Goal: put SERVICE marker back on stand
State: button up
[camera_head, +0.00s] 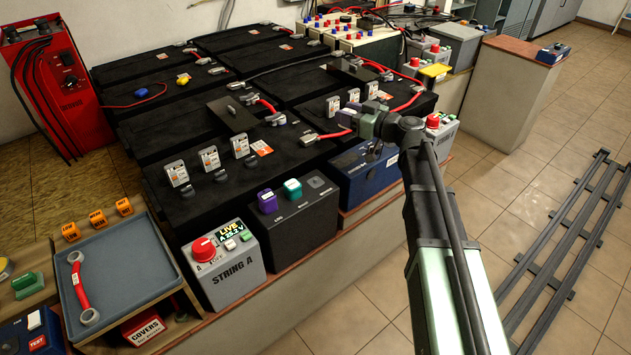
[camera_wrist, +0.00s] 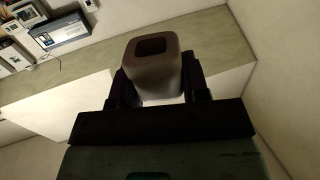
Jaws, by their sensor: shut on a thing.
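My gripper (camera_wrist: 150,85) is shut on a grey, rounded block (camera_wrist: 152,72) with a square dark hollow in its end, seen in the wrist view. No lettering shows on the side I see, so I cannot tell whether it is the SERVICE marker. In the head view, my gripper (camera_head: 366,125) is above the dark batteries, right of the middle, and what it holds is not clear there. Small orange labelled blocks (camera_head: 97,218) stand in a row at the back of the grey tray. I cannot make out the word SERVICE or identify its stand.
The STRING A box (camera_head: 232,278) with a red knob stands in front of the black batteries (camera_head: 190,205). Upright tags (camera_head: 209,158) stand on them. A dark rail frame (camera_head: 560,250) lies on the floor at right.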

jog(key=n+g+y+b, duration=0.1)
jog(key=g+b, duration=0.1)
jog(key=b, duration=0.2)
send_over(316, 179)
notch_tip(316, 179, down, 7)
jog(key=shift+s+a+r, duration=0.1)
jog(key=shift+s, duration=0.05)
notch_tip(316, 179, down, 6)
jog(key=b, duration=0.5)
jog(key=shift+r+b, duration=0.15)
jog(key=shift+b, duration=0.25)
jog(key=shift+f+b, duration=0.65)
jog(key=o, duration=0.5)
jog(key=shift+c, duration=0.2)
jog(key=shift+o, duration=0.9)
